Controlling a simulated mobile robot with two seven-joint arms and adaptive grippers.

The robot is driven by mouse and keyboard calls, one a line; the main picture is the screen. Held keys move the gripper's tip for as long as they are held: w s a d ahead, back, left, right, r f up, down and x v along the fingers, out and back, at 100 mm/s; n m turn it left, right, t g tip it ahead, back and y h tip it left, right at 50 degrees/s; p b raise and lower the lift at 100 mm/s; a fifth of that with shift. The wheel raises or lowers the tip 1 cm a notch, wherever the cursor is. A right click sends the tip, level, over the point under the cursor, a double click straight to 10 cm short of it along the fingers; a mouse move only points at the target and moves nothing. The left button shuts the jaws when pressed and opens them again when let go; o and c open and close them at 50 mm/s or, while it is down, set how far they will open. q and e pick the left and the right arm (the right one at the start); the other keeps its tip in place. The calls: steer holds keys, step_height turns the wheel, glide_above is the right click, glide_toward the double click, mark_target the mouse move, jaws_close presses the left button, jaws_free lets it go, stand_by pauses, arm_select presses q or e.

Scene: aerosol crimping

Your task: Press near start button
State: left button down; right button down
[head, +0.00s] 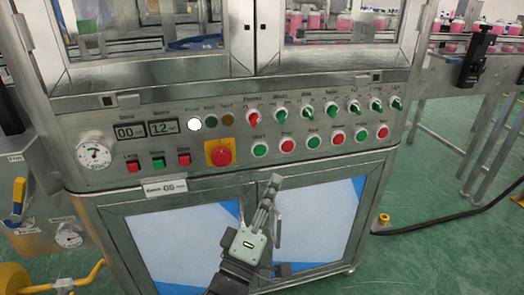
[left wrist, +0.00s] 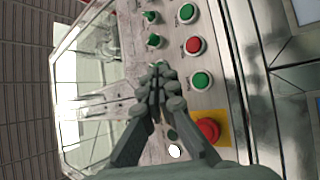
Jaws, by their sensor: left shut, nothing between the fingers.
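The control panel (head: 220,140) has a row of round push buttons. A green start button (head: 260,150) is the leftmost of the row, right of the red emergency stop (head: 220,152). In the left wrist view the same green button (left wrist: 201,80) sits above the emergency stop (left wrist: 207,128). My left gripper (head: 272,187) is in front of the cabinet doors, below the button row. In the left wrist view my left gripper (left wrist: 158,75) has its fingers together with nothing between them, and appears left of the green button. No contact with a button is visible. My right gripper is out of view.
Selector switches (head: 325,108) sit above the button row. A gauge (head: 95,152) and small square buttons (head: 158,163) are at the left. A conveyor (head: 470,70) stands at the right. Green floor (head: 440,235) is open at the right, with a black cable (head: 450,215).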

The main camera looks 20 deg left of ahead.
mark_target(260, 150)
arm_select(q)
steer(key=shift+w, duration=0.1)
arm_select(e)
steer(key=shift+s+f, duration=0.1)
